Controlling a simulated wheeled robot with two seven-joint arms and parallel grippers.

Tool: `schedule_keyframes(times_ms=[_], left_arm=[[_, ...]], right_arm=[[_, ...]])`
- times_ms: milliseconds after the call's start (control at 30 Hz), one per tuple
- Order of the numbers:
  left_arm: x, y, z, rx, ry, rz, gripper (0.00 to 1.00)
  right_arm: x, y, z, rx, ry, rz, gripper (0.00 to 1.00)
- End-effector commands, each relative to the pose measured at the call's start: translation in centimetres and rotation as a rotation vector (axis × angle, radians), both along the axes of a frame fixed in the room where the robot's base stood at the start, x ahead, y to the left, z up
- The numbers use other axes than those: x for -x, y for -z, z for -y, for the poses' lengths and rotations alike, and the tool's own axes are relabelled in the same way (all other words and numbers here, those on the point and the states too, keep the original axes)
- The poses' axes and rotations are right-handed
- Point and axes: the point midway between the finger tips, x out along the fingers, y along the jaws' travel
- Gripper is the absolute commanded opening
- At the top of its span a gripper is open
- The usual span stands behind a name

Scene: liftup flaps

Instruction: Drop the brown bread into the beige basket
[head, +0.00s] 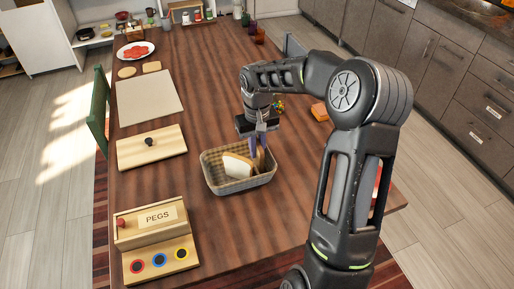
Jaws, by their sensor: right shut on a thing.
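The beige basket (242,186) stands on the wooden table, near the middle of the head view. A pale bread slice with a brown crust (236,167) leans inside it. My right gripper (258,145) reaches down over the basket's right part. It is shut on the brown bread (261,160), whose lower part is inside the basket. Whether that bread touches the basket's bottom is hidden by the front wall. My left gripper is not in view.
A wooden PEGS box (155,216) stands at the front left. A wooden board with a dark knob (151,147) and a beige mat (149,97) lie on the left. An orange block (319,112) lies right of my gripper. Bare table surrounds the basket.

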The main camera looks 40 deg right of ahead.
Motion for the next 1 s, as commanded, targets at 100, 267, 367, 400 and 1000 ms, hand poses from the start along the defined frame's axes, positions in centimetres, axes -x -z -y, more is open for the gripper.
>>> schedule_keyframes(times_ms=[100,267,367,400,1000], left_arm=[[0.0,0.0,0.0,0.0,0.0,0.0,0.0],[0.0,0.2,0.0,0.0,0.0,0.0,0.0],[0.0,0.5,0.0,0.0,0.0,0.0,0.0],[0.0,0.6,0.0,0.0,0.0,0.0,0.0],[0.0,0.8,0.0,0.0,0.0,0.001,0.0]], right_arm=[[0.0,0.0,0.0,0.0,0.0,0.001,0.0],[0.0,0.2,0.0,0.0,0.0,0.001,0.0],[0.0,0.6,0.0,0.0,-0.001,0.001,0.0],[0.0,0.7,0.0,0.0,-0.001,0.001,0.0],[0.0,1.1,0.0,0.0,0.0,0.0,0.34]])
